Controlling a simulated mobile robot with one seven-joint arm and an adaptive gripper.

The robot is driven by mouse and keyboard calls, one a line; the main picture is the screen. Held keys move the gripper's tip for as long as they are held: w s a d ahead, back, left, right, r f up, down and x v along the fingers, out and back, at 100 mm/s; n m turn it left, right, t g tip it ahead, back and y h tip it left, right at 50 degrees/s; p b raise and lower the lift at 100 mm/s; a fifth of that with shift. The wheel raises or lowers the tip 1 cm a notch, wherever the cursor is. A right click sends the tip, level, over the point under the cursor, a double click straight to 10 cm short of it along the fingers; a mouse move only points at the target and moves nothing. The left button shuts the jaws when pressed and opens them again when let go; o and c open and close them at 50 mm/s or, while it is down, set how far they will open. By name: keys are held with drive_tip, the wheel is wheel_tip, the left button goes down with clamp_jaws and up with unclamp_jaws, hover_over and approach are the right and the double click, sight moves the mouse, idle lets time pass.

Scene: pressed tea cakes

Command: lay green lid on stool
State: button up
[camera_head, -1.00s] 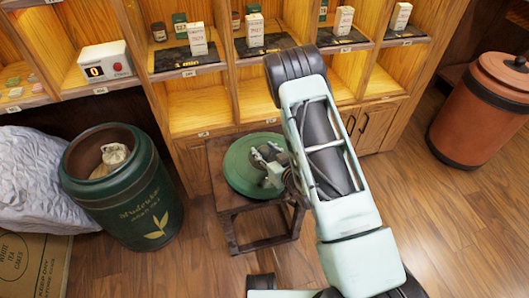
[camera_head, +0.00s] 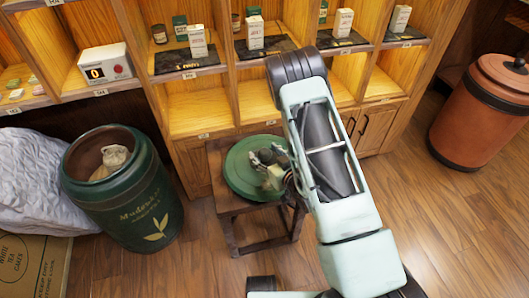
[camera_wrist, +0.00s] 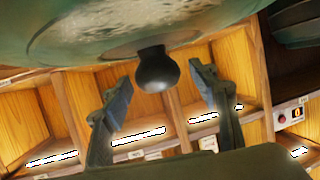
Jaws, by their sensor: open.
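The round green lid (camera_head: 238,172) lies on the dark wooden stool (camera_head: 222,204) in the head view. Its dark knob (camera_wrist: 156,68) shows in the wrist view, below the lid's green surface (camera_wrist: 90,30). My gripper (camera_head: 266,160) is over the right part of the lid. In the wrist view the two fingers of my gripper (camera_wrist: 161,78) are spread apart, one on each side of the knob, with gaps between. The forearm and gripper hide part of the lid and the stool's right side.
An open green barrel (camera_head: 125,200) with a sack (camera_head: 115,156) inside stands left of the stool. A lidded brown bin (camera_head: 478,115) stands at the right. The wooden shelf (camera_head: 205,108) with boxes is behind. Floor at front right is clear.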

drive_tip(key=p+v, duration=0.1)
drive_tip(key=v, duration=1)
drive_tip(key=shift+s+d, duration=0.1)
drive_tip(key=shift+s, duration=0.1)
